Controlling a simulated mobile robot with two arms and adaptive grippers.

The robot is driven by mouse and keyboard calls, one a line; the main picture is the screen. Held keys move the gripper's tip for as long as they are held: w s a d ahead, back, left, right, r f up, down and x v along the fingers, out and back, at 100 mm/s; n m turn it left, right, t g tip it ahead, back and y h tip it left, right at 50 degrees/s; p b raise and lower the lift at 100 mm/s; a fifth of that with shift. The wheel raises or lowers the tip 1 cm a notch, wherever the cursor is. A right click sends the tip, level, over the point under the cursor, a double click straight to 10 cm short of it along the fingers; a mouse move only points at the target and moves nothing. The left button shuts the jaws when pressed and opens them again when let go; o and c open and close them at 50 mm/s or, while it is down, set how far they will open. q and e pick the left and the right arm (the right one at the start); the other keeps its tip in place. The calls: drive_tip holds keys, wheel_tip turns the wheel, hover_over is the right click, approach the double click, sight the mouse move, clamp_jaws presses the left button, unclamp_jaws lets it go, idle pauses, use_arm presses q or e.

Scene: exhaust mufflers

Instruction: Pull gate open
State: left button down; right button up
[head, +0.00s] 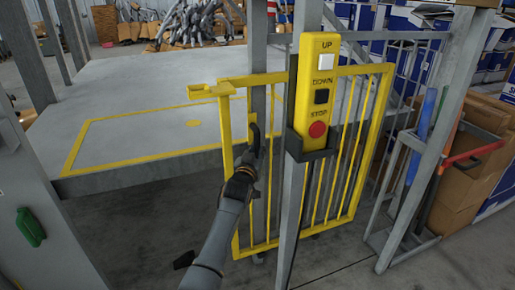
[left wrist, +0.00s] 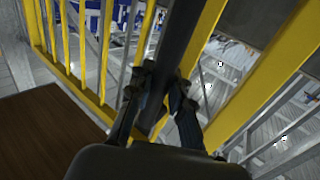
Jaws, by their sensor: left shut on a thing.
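The yellow barred gate (head: 350,150) stands upright at the front right of the grey platform, swung at an angle to the platform edge. Its bars also show in the left wrist view (left wrist: 92,45). My left gripper (head: 254,135) is at the gate's left side, with its fingers shut around a dark upright bar of the gate. In the left wrist view the left gripper (left wrist: 160,95) has the dark bar (left wrist: 180,50) between its fingers. The exact contact is partly hidden by the gripper.
A yellow control box (head: 318,85) with UP, DOWN and STOP buttons hangs on a grey post in front of the gate. The platform (head: 130,110) has a yellow outlined rectangle. A metal rack (head: 410,190) and cardboard boxes (head: 460,190) stand at the right.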

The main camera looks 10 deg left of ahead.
use_arm(q)
drive_tip(key=shift+w+d+f, duration=0.2)
drive_tip(key=shift+d+f, duration=0.05)
drive_tip(key=shift+d, duration=0.25)
use_arm(e)
drive_tip(key=shift+w+d+f, duration=0.25)
drive_tip(key=shift+d, duration=0.1)
use_arm(q)
drive_tip(key=c, duration=1.2)
unclamp_jaws()
drive_tip(key=shift+r, duration=0.15)
drive_tip(key=shift+a, duration=0.1)
drive_tip(key=shift+s, duration=0.15)
drive_tip(key=shift+s+a, duration=0.1)
drive_tip(key=shift+s, duration=0.15)
drive_tip(key=s, duration=1.1)
drive_tip(key=shift+s, duration=0.15)
